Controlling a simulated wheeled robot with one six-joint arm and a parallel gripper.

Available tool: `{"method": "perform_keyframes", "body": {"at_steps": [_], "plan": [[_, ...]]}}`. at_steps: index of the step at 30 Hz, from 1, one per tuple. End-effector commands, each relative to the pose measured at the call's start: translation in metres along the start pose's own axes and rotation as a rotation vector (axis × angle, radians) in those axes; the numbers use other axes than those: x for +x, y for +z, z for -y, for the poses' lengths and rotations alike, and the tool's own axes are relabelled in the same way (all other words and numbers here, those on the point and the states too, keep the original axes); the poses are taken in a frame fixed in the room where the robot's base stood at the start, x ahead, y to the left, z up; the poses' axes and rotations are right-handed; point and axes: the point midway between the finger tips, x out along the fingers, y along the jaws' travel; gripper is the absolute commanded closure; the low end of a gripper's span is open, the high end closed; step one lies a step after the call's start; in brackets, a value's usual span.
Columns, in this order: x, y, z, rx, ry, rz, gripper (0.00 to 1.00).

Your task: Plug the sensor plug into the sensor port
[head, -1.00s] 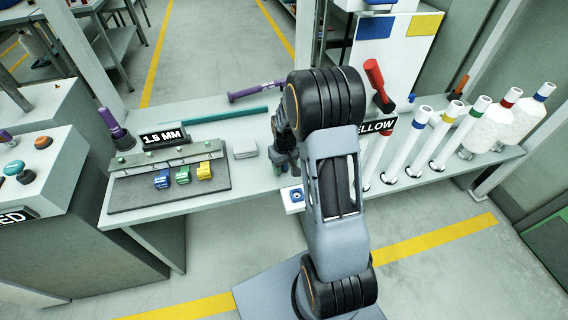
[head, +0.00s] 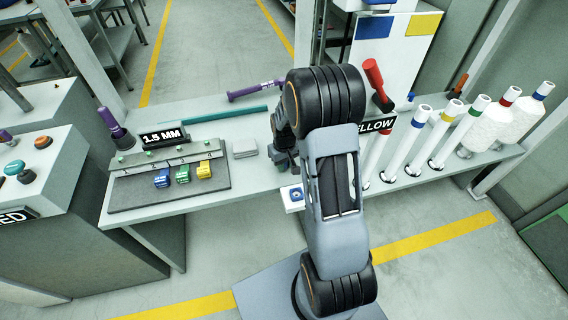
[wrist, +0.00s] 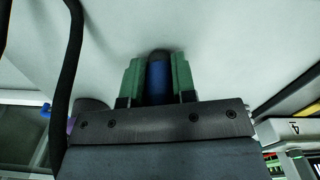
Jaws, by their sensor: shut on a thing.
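My gripper (wrist: 157,78) shows in the wrist view with two green fingers closed on a blue cylindrical piece with a dark tip, which looks like the sensor plug (wrist: 159,82). A pale, plain surface lies beyond its tip. In the head view my gripper (head: 281,160) is low over the bench, left of my arm, and the plug is too hidden to make out. A white block with a blue ring (head: 294,197) sits at the bench's front edge just below the gripper, partly behind my arm. It may be the sensor port, but I cannot tell for sure.
The bench (head: 225,187) holds a dark tray (head: 130,191) with blue, green and yellow blocks, a small grey block (head: 244,148), a teal rod (head: 230,115) and a purple tool (head: 256,92). White tubes with coloured collars (head: 405,142) stand to the right of my arm.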

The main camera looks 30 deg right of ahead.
Motion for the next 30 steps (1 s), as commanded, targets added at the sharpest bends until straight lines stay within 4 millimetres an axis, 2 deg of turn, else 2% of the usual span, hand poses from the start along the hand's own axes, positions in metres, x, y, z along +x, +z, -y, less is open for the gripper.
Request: {"method": "perform_keyframes", "body": {"at_steps": [19, 30], "plan": [[-0.042, 0.0, 0.0, 0.0, 0.0, -0.001, 0.98], [-0.046, 0.0, 0.0, 0.0, 0.0, -0.001, 0.98]]}}
